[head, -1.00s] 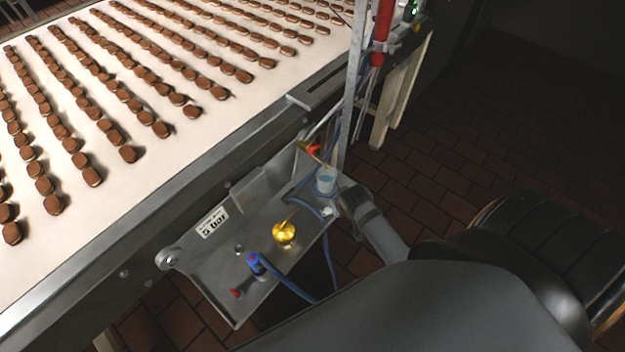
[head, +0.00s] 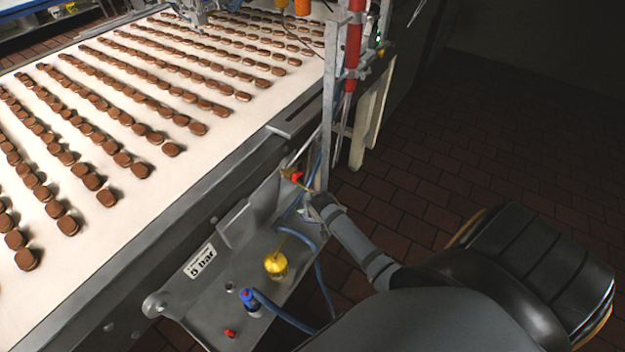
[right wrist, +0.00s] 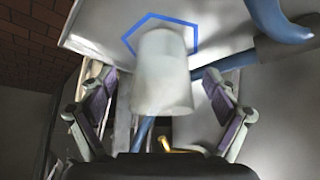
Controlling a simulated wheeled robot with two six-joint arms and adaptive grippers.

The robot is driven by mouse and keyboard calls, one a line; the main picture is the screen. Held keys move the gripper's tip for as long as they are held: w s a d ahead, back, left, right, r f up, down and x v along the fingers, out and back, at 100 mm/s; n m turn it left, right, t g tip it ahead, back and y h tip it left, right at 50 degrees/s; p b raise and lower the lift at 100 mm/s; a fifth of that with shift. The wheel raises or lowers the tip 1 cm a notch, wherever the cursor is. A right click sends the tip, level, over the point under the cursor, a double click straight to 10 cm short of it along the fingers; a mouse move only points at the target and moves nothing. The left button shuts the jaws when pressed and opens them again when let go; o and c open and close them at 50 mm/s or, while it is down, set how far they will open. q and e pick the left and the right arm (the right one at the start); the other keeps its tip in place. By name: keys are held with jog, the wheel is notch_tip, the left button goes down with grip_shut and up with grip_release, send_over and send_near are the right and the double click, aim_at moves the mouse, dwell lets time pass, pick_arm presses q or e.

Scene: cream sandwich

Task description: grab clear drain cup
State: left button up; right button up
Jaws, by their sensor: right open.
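The clear drain cup (right wrist: 163,75), a pale, cloudy cylinder, shows in the right wrist view between the fingers of my right gripper (right wrist: 158,92). The fingers are spread wide, with a gap visible on both sides of the cup. In the head view my right gripper (head: 312,203) is at the far right corner of the grey metal tray (head: 215,295), where it hides the cup. A blue hexagon outline (right wrist: 190,24) shows on the surface behind the cup. My left gripper is not in view.
A yellow-topped part (head: 276,264), a blue fitting (head: 248,298) with a hose and a small red knob (head: 230,333) are on the tray. An upright metal post (head: 326,120) stands close beyond my gripper. The conveyor (head: 150,200) carries rows of brown biscuits.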

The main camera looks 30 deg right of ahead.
jog(key=x, duration=0.3)
jog(key=shift+w+f, duration=0.2)
jog(key=shift+s+r, duration=0.1)
jog(key=shift+c, duration=0.8)
jog(key=c, duration=1.3)
